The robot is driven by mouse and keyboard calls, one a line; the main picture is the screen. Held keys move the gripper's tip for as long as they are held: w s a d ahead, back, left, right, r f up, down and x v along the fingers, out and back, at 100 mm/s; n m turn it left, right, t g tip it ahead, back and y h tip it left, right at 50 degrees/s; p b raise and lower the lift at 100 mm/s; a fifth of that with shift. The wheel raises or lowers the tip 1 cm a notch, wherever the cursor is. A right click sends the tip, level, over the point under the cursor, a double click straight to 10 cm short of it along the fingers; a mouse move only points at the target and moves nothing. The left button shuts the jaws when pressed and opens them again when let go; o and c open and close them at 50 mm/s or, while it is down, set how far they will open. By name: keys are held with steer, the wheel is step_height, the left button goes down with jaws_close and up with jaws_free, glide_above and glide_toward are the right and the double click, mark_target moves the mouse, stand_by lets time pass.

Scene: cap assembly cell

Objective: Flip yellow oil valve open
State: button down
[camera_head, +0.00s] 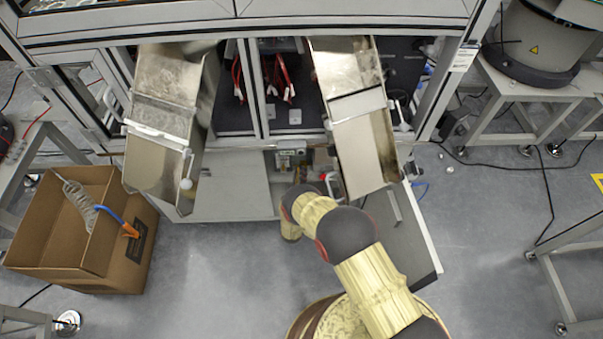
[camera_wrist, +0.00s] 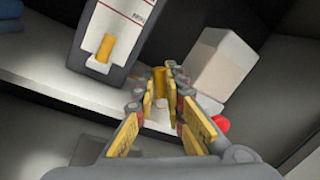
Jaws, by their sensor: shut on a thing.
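In the wrist view, a small upright yellow piece (camera_wrist: 160,80), which looks like the yellow oil valve, stands between the fingertips of my gripper (camera_wrist: 160,99). The fingers, with yellow pads, are closed in on it with a narrow gap between them. The fingers hide its lower part, and I cannot tell its exact turn. In the head view my arm reaches to the low opening under the cell, and the gripper and valve are hidden there.
A grey and white box with a yellow tab (camera_wrist: 105,47) stands left of the fingers; a pale block (camera_wrist: 220,64) and a red knob (camera_wrist: 222,124) are close on the right. Two metal chutes (camera_head: 357,110) overhang my arm. A cardboard box (camera_head: 62,246) stands on the floor at left.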

steer(key=n, duration=0.4)
steer(key=shift+a+f+t+y, duration=0.3)
steer(key=shift+a+f, duration=0.05)
steer(key=shift+f, duration=0.05)
steer(key=shift+a+f+n+y, duration=0.1)
steer(key=shift+f+n+y, duration=0.15)
steer(key=shift+n, duration=0.75)
steer(key=shift+a+f+n+y, duration=0.15)
steer(key=shift+n+y, duration=0.1)
steer(key=shift+n, duration=0.75)
steer(key=c, duration=2)
jaws_free()
steer(key=shift+o, duration=0.6)
steer(key=s+f, duration=0.1)
steer(key=s, duration=0.7)
steer(key=shift+a+f, duration=0.15)
steer(key=shift+a, duration=0.1)
